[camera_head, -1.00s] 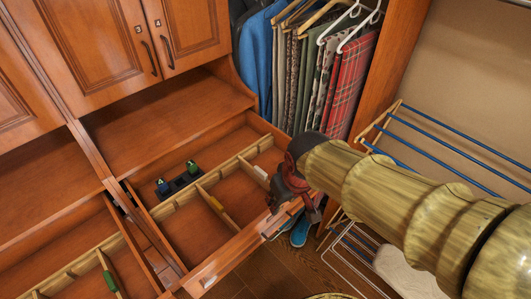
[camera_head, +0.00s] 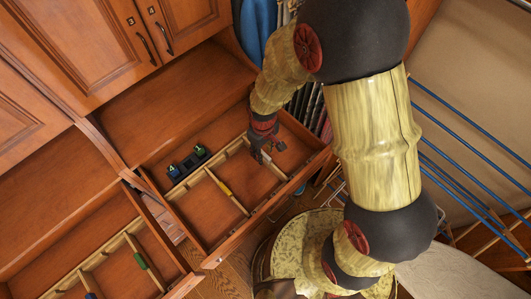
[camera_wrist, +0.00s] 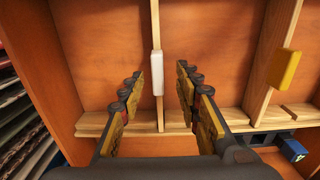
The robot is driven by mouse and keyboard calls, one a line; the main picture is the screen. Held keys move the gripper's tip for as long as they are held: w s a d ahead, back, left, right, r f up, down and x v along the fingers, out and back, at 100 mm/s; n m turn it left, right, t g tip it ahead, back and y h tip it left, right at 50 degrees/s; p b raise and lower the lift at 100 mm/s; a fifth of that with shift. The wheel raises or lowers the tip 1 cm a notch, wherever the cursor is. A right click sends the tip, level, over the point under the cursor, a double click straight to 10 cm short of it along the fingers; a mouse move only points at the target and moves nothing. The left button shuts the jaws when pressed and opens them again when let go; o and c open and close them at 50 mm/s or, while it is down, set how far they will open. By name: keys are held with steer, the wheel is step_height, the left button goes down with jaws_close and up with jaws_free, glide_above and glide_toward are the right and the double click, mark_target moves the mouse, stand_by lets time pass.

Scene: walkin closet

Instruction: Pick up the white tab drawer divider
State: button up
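The white tab drawer divider is a thin wooden slat with a white tab (camera_wrist: 157,72), standing across the open drawer in the wrist view. My gripper (camera_wrist: 160,82) is open, with its two fingers on either side of the slat and tab. No contact between the fingers and the divider shows. In the head view, my gripper (camera_head: 266,152) is low over the right part of the drawer, and the divider's slat (camera_head: 275,170) extends from beneath it. The gripper hides most of the white tab there.
A yellow-tab divider (camera_head: 224,188) stands to the left in the same drawer (camera_head: 240,236). Behind the long wooden rail is a dark tray with small bottles (camera_head: 187,163). A neighbouring drawer holds a green-tab divider (camera_head: 140,261). Hanging clothes and a blue-barred rack (camera_head: 465,137) stand right.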

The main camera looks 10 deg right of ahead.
mark_target(265, 160)
steer(key=f, duration=0.6)
steer(key=shift+d+f, duration=0.2)
steer(key=shift+f, duration=0.1)
steer(key=shift+c, duration=0.6)
jaws_close()
